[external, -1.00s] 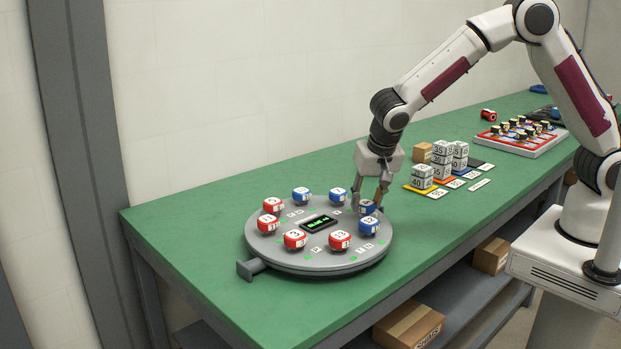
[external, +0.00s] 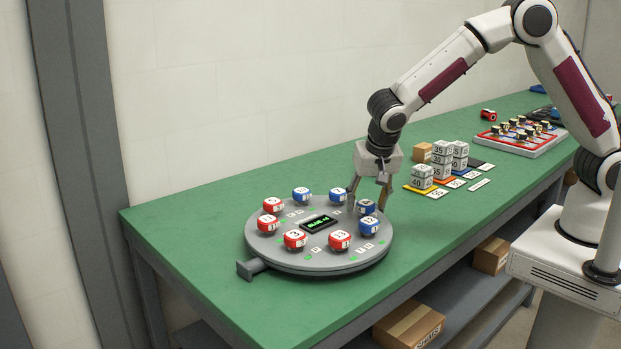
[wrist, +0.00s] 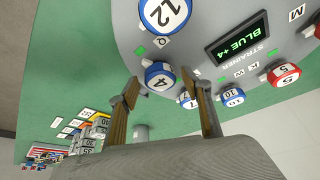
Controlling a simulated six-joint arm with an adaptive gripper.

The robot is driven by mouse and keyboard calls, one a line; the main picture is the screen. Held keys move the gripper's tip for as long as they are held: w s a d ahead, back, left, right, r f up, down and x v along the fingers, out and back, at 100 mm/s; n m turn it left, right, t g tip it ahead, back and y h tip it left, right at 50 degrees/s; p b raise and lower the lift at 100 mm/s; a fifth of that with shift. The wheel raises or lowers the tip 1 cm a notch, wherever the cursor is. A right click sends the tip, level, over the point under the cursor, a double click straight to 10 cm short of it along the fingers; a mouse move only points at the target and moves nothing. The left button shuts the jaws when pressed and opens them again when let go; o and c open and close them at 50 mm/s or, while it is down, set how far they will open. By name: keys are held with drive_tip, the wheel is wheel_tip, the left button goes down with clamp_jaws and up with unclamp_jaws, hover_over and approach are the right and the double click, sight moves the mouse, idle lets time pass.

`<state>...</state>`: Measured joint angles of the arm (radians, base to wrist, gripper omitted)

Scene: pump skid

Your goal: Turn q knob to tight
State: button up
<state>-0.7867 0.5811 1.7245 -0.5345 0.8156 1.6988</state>
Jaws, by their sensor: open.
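A round grey plate (external: 318,262) carries a ring of numbered red and blue knobs. In the wrist view, a blue knob marked 4 (wrist: 160,77) sits between the fingertips of my gripper (wrist: 165,92). The gripper is open, one finger on each side of the knob; contact is not visible. In the external view, my gripper (external: 367,205) points down over the plate's right side, at this blue knob (external: 366,208). A tag that seems to read Q (wrist: 162,41) lies between knob 4 and a larger-looking blue knob marked 12 (wrist: 165,12). No "tight" mark is readable.
A display (wrist: 240,38) at the plate's centre reads BLUE +4. Other blue and red knobs (external: 340,240) stand close by. Numbered grey blocks (external: 443,160) and a tray of small parts (external: 520,137) stand farther right. The green table's left end is clear.

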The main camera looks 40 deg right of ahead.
drive_tip(key=v, duration=0.7)
drive_tip(key=shift+r, duration=0.15)
drive_tip(key=shift+s, duration=0.1)
idle(0.7)
drive_tip(key=s+d+r+n, duration=0.2)
drive_tip(key=s+d+r, duration=0.2)
drive_tip(key=s+d, duration=0.3)
drive_tip(key=s+d+r+n+t+y, duration=0.1)
drive_tip(key=s+d+r, duration=0.3)
drive_tip(key=d, duration=1.1)
drive_tip(key=s+d+r+n+y, duration=0.1)
drive_tip(key=s+d+r+n, duration=0.2)
drive_tip(key=s+d, duration=0.6)
drive_tip(key=shift+s+d+r+t, duration=0.4)
drive_tip(key=shift+d+r, duration=0.3)
drive_tip(key=shift+d, duration=0.35)
